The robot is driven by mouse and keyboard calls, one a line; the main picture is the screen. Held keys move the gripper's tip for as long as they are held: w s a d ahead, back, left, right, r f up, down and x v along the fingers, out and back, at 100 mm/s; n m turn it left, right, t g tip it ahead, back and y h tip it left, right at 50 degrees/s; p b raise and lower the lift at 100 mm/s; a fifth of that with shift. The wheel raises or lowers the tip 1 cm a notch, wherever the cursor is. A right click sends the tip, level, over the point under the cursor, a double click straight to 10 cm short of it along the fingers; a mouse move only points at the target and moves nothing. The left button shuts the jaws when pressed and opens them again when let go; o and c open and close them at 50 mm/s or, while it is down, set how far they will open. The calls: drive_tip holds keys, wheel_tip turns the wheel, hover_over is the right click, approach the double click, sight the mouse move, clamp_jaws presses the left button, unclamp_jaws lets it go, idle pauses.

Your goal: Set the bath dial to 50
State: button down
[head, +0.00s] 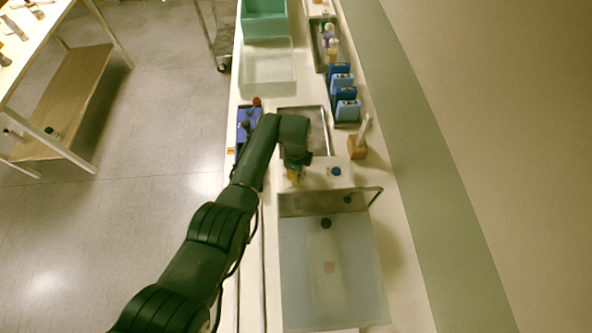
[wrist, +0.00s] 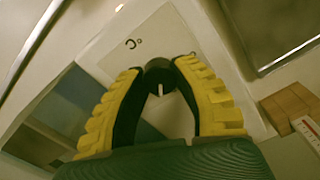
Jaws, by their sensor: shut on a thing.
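The bath dial (wrist: 160,73) is a dark round knob with a white pointer line, on a white panel (wrist: 120,55) with a "°C" mark near it in the wrist view. The tips of my gripper (wrist: 158,70) have yellow ribbed fingers and are closed on the dial from both sides. The numbers around the dial are not readable, so its setting cannot be told. In the head view my gripper (head: 293,176) is at the left part of the white control box (head: 316,180) of the bath (head: 330,280), and hides the dial there. A second, blue knob (head: 336,171) sits on the box's right side.
The bath's metal-rimmed clear tank lies in front of the box. A wooden block (head: 357,148) with a thermometer-like stick stands to the right. A metal tray (head: 315,125), blue boxes (head: 345,105) and a blue rack (head: 243,125) are further back.

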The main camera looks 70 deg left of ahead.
drive_tip(key=shift+m, duration=0.6)
drive_tip(key=c, duration=0.7)
unclamp_jaws()
drive_tip(key=shift+c, duration=0.2)
wheel_tip(320, 180, up, 12)
